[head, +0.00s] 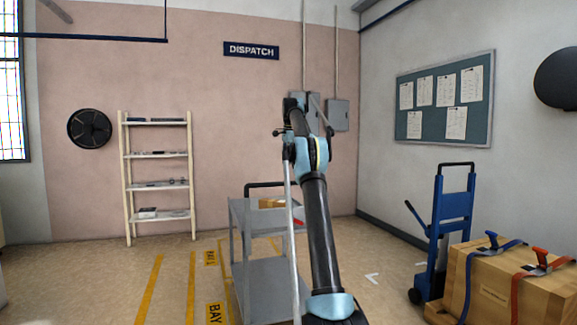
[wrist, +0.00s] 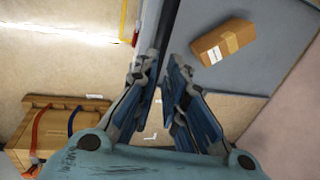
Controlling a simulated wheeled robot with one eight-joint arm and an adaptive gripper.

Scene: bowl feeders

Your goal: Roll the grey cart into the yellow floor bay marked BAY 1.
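The grey cart (head: 265,272) stands on the floor in the middle of the head view, partly behind my arm. It has two shelves, a black push handle (head: 262,185) and a cardboard box (head: 272,202) on top. The wrist view also shows its grey top (wrist: 270,30), the box (wrist: 222,42) and the black handle bar (wrist: 168,28). Yellow floor lines (head: 190,280) run left of the cart, with a yellow "BAY" label (head: 214,313) whose number is cut off.
A blue hand truck (head: 453,210) and a strapped wooden crate (head: 490,282) stand at the right. A cream shelf rack (head: 128,190) stands against the pink back wall. Open floor lies left of the cart and between the cart and the hand truck.

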